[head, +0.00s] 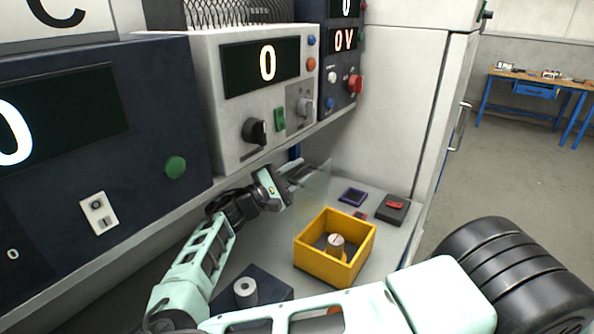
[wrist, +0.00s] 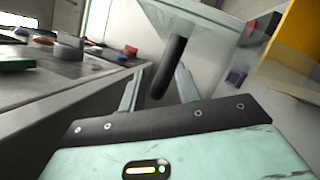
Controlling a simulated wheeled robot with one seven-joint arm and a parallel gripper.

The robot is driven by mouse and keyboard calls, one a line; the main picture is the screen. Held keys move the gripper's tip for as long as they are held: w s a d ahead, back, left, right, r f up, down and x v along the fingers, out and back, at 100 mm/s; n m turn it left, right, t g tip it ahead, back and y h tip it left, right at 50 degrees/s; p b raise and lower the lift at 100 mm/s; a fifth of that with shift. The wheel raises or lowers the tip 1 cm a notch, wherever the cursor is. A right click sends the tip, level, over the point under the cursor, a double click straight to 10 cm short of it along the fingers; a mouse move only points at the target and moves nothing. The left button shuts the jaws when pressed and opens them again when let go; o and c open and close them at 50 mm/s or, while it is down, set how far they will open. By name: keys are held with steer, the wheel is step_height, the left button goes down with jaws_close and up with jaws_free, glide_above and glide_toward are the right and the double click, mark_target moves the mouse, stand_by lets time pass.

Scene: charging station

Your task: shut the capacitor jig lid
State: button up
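The jig lid is a clear panel standing raised behind the yellow box in the head view, where it is faint (head: 317,188). It also shows in the wrist view (wrist: 222,25), with a dark bar handle (wrist: 172,66) on it. The yellow box (head: 310,258) is open on top and holds a round copper-coloured part (head: 335,245) with a pale top. My gripper (wrist: 157,88) is open, its two fingers apart with the handle's lower end appearing between or just beyond them. Contact cannot be told. In the head view my gripper (head: 290,178) is near the lid's left side.
A dark base with a grey cylinder (head: 246,292) stands at the front left. Instrument panels with knobs (head: 255,131) overhang the bench at the left.

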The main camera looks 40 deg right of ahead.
jaws_close()
steer(key=shift+s, duration=0.15)
